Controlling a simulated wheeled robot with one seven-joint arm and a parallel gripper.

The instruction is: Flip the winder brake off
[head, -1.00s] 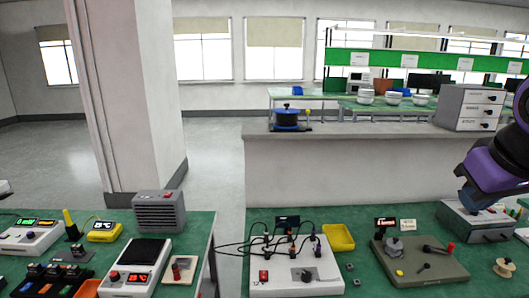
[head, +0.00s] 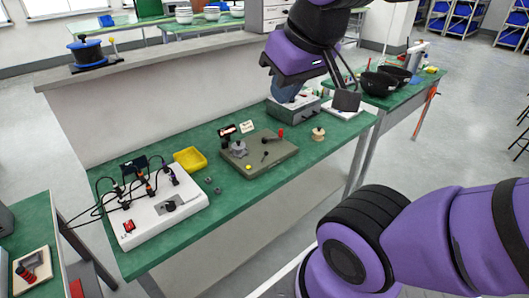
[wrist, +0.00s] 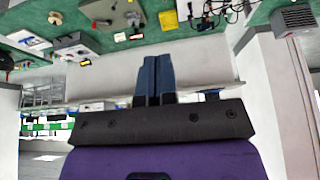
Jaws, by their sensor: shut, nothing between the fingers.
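The winder (head: 255,160) is a grey-green base plate on the green bench in the head view. It carries a grey hub (head: 238,149), a dark crank arm with a red knob (head: 281,132), a small dark lever (head: 265,156) and a yellow button (head: 248,167). Which part is the brake and how it is set are too small to tell. My gripper (head: 287,94) is shut and empty, above and behind the winder near a grey box. Its blue fingers also show together in the wrist view (wrist: 154,75).
A white test unit (head: 165,206) with cables and a yellow tray (head: 190,159) stand left of the winder. The grey box (head: 300,111) and a wooden spool (head: 318,134) are to its right. Open floor separates the benches.

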